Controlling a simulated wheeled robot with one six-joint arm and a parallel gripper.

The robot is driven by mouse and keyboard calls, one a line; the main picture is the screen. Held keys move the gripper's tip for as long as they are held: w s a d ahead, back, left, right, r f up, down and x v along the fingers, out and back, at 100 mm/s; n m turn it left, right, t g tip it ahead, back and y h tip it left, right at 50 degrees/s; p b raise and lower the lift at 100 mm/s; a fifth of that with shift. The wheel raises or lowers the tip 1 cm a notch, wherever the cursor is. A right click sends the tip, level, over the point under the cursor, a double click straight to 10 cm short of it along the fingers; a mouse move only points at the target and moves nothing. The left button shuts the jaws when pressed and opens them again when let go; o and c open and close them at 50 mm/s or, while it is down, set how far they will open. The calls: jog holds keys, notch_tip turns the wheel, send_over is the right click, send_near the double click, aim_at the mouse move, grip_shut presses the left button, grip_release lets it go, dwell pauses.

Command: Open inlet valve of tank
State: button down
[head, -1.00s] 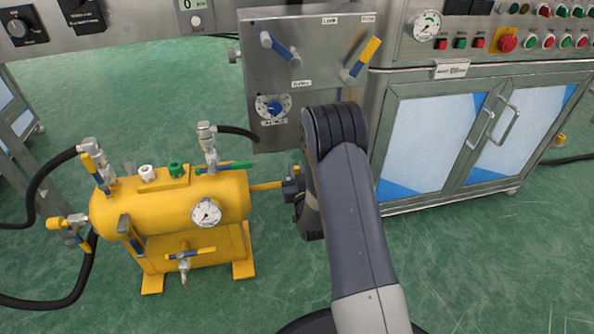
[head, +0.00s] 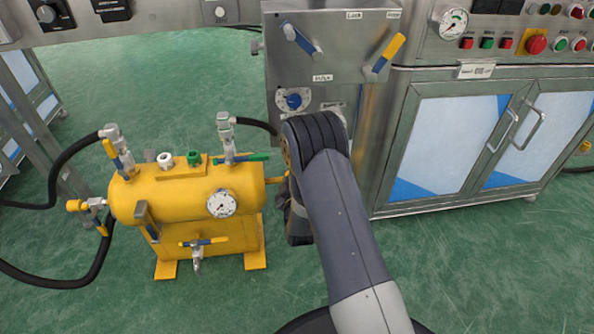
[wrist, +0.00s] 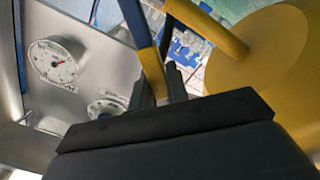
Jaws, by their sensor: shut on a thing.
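The yellow tank (head: 190,195) stands on the floor at left in the head view, with a round gauge (head: 221,203) on its side. Its rounded end (wrist: 262,50) and a yellow pipe (wrist: 208,24) fill the upper right of the wrist view. My gripper (head: 282,192) is by the tank's right end, partly hidden behind my arm. In the wrist view my gripper (wrist: 174,82) is shut on a blue and yellow valve handle (wrist: 150,62) beside the pipe. The valve body is mostly hidden, and I cannot tell the handle's full angle.
A steel panel (head: 335,75) with blue and yellow levers stands behind the gripper. A steel cabinet (head: 455,140) is at right. Black hoses (head: 50,185) run from the tank's left side. Green floor (head: 480,270) is clear in front.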

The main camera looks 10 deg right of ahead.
notch_tip(320, 180, down, 7)
jog(key=a+n, duration=0.2)
jog(key=n, duration=0.6)
jog(key=shift+a+r+n, duration=0.15)
jog(key=shift+a+n, duration=0.1)
jog(key=shift+n, duration=0.15)
jog(key=c, duration=1.4)
grip_release()
jog(key=s+p, duration=0.3)
jog(key=s, duration=0.8)
jog(key=shift+w, duration=0.2)
